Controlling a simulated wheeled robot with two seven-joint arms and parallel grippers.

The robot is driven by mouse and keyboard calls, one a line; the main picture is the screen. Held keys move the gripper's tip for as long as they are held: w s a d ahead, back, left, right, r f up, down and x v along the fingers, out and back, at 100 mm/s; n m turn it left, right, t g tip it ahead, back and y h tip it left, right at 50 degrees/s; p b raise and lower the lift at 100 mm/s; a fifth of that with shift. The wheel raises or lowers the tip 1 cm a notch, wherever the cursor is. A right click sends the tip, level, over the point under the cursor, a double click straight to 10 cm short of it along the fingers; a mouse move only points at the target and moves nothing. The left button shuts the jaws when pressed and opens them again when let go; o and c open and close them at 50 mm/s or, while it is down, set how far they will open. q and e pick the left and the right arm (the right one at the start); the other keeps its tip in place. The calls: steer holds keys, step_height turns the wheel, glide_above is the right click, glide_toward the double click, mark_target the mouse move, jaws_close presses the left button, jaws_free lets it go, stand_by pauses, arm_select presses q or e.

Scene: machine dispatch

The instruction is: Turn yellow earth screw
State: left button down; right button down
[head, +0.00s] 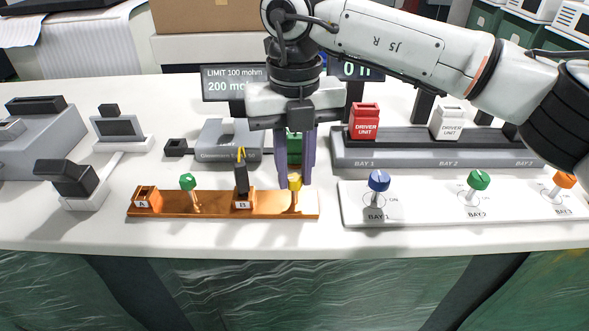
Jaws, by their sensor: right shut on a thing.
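The yellow earth screw (295,185) stands upright near the right end of the copper-coloured bar (270,208). My right gripper (295,176) points straight down over it, its purple fingers shut on the screw's yellow head. The fingers hide part of the head. A green screw (188,182) stands on the same bar to the left, between the orange sockets marked A (146,199) and B (243,201). A dark plug with a yellow lead (241,177) stands in socket B. My left gripper is not in view.
A display (233,82) behind shows a limit of 100 mohm and a reading starting with 200. A white panel (520,211) with blue, green and orange knobs lies to the right. Behind it, a rack holds red (365,121) and white (447,122) driver units.

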mark_target(295, 178)
steer(key=m, duration=0.4)
steer(key=shift+b, duration=0.3)
stand_by(0.5)
steer(key=c, duration=1.5)
jaws_free()
steer(key=shift+c, duration=0.2)
step_height(295, 178, up, 10)
steer(key=p, duration=0.1)
steer(key=shift+r, duration=0.25)
